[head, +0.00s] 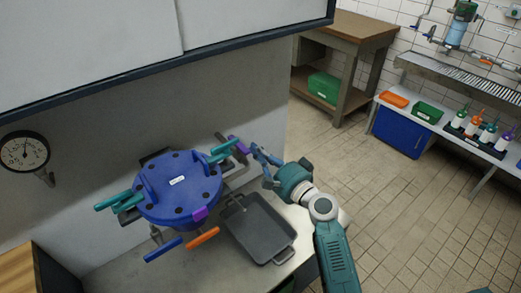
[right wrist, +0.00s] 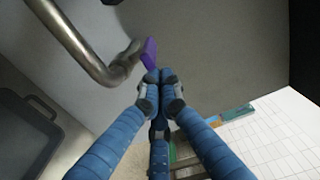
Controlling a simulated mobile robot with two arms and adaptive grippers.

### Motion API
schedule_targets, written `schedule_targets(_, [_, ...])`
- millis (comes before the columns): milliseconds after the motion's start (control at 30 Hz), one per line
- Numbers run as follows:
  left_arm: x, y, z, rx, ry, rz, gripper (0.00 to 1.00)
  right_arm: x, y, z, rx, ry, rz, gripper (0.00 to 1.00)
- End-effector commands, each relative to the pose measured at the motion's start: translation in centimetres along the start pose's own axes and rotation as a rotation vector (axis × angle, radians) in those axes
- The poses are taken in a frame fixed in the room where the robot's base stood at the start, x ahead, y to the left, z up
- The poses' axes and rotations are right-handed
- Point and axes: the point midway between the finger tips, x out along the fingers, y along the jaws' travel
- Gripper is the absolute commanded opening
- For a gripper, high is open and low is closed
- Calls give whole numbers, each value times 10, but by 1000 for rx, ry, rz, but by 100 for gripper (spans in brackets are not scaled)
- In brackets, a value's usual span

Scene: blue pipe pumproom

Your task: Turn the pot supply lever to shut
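A purple lever (head: 238,144) sits at the steel pipework just right of the blue round pot lid (head: 180,188). It also shows in the right wrist view (right wrist: 149,52), beside the bent steel pipe (right wrist: 95,58). No label on it can be read, so I cannot confirm it is the pot supply lever. My right gripper (head: 257,151) is right of the lever. In the right wrist view its blue fingers (right wrist: 156,77) meet at the tips, just below the lever. I cannot tell whether they touch it. My left gripper is not in view.
The pot has teal handles (head: 222,152), a blue lever (head: 163,249), an orange lever (head: 203,236) and a purple tab (head: 199,213). A grey tray (head: 258,228) lies right of it. A pressure gauge (head: 24,152) is on the left wall. The tiled floor at right is clear.

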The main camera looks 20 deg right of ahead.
Motion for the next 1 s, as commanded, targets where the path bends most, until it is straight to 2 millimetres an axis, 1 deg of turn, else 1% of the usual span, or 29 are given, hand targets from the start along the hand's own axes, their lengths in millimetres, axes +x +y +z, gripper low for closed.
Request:
schedule_targets(267, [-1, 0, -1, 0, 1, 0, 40, 1, 0, 8, 1, -4, 1, 0])
schedule_targets(1000, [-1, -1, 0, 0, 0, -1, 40, 1, 1, 9, 1, -7, 2, 0])
